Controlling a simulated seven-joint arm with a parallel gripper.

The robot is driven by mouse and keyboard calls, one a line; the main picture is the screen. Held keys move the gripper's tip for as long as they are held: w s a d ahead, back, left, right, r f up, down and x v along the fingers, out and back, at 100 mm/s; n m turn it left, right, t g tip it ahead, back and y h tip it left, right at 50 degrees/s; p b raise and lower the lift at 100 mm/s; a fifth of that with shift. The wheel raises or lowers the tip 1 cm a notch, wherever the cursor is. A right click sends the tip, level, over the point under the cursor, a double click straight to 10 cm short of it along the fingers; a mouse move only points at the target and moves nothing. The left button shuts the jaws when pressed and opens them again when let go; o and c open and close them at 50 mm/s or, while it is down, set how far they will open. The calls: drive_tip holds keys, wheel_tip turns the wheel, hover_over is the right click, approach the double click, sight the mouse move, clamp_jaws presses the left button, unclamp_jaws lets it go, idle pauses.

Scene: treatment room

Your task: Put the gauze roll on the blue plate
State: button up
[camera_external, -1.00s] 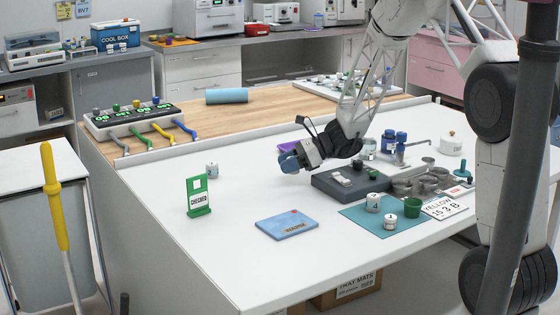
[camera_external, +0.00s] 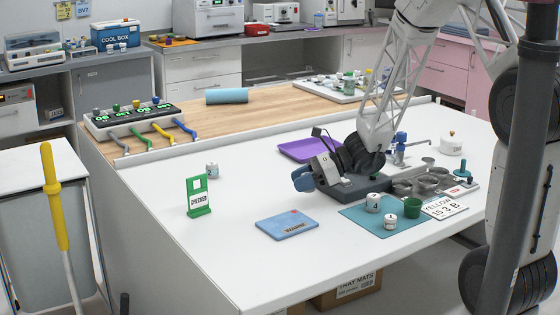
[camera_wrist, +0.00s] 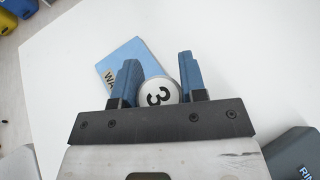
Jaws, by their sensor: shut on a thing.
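My gripper (camera_external: 303,181) is over the white table, behind and a little right of the flat blue plate (camera_external: 287,224) in the outside view. In the wrist view its blue fingers (camera_wrist: 158,85) are shut on a round white piece (camera_wrist: 158,91) with a black "3" on its top. I cannot tell for sure that this is the gauze roll. In the outside view the fingers hide it. The blue plate (camera_wrist: 140,58), with a word label partly covered by a finger, shows beyond the fingers in the wrist view. Nothing is seen lying on the plate.
A grey box (camera_external: 358,190) is close at the gripper's right. A teal mat (camera_external: 357,213) carries small white jars and a green cup (camera_external: 412,208). A green sign (camera_external: 198,196) and a white jar (camera_external: 212,170) stand at left. A purple tray (camera_external: 295,151) lies behind. The front table is clear.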

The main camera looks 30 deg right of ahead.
drive_tip(key=s+a, duration=0.1)
drive_tip(key=s, duration=0.5)
drive_tip(key=s+a, duration=0.2)
drive_tip(key=s, duration=0.4)
drive_tip(key=s+a, duration=0.1)
drive_tip(key=s, duration=0.5)
drive_tip(key=shift+s+a+f, duration=0.15)
drive_tip(key=shift+s+a, duration=0.1)
drive_tip(key=shift+a, duration=0.05)
drive_tip(key=shift+w, duration=0.1)
hover_over(280, 223)
drive_tip(key=shift+f, duration=0.75)
drive_tip(key=shift+f, duration=0.1)
drive_tip(key=shift+f, duration=1.65)
drive_tip(key=shift+f, duration=0.15)
drive_tip(key=o, duration=0.9)
